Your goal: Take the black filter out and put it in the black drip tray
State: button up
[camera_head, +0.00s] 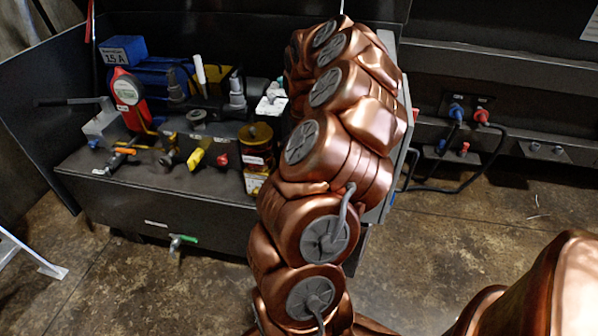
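My copper-coloured arm rises through the middle of the view and bends away over the machine's right part. My gripper is not visible; it is hidden behind the arm or out of the picture. I cannot make out the black filter for certain. A brass-coloured cylinder (255,135) stands upright at the right of the machine's dark top, close to the arm. I cannot pick out the black drip tray either; the arm covers part of the machine.
The dark machine bench (160,205) carries a blue motor (165,78), a red gauge (127,92), a yellow-handled valve (196,158) and other fittings. A green-handled tap (180,241) sits low on its front. Cables with blue and red plugs (481,115) hang at right. Concrete floor (110,290) is open in front.

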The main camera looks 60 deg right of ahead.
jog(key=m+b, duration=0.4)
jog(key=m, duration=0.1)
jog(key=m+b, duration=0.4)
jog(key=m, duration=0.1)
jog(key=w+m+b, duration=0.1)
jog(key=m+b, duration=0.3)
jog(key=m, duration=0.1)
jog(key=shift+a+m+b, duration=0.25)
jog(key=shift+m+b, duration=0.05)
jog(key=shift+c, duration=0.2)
